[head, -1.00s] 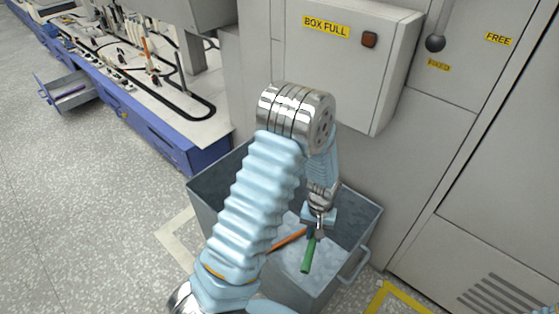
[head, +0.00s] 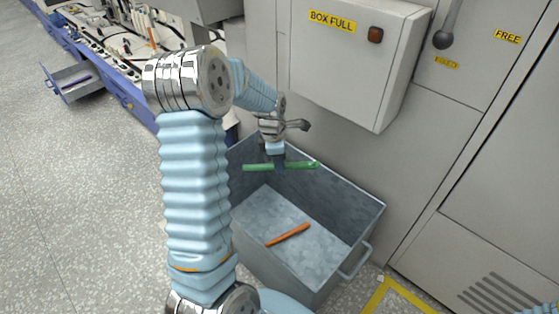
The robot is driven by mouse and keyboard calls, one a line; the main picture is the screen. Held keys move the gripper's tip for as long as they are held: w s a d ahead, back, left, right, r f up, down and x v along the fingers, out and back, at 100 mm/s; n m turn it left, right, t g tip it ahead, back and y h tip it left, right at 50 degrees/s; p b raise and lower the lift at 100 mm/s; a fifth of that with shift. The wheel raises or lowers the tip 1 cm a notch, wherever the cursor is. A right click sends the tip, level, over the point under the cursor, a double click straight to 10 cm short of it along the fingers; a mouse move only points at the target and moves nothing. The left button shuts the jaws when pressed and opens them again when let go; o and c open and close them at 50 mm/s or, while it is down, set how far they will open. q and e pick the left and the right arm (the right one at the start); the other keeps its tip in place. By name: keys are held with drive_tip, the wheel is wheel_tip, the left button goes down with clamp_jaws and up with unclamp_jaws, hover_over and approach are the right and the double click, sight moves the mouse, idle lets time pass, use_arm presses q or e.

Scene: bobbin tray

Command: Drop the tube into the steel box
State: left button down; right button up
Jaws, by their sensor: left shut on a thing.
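The steel box (head: 362,214) is an open grey bin on the floor below the wall cabinet. A green tube (head: 303,165) is held level, crosswise in the picture, above the back left part of the box opening. My left gripper (head: 279,164) is shut on the tube near its middle, with both ends sticking out. An orange tube (head: 288,235) lies on the box's floor. My left arm hides the box's left side. My right gripper is not in view.
A cabinet with a "BOX FULL" label (head: 332,21) and a dark red button (head: 376,35) overhangs behind the box. A blue bench with an open drawer (head: 75,85) stands at the upper left. Yellow tape (head: 400,292) marks the floor at right.

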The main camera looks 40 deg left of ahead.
use_arm(q)
wheel_tip(320, 180, down, 4)
drive_tip(key=b, duration=0.2)
drive_tip(key=shift+f+b, duration=0.15)
drive_tip(key=shift+b, duration=0.15)
drive_tip(key=c, duration=0.9)
unclamp_jaws()
drive_tip(key=r, duration=0.4)
drive_tip(key=r+p, duration=0.1)
drive_tip(key=r, duration=0.4)
drive_tip(key=s+a+r, duration=0.1)
drive_tip(key=r, duration=0.3)
drive_tip(key=shift+a+r, duration=0.1)
drive_tip(key=shift+r, duration=0.3)
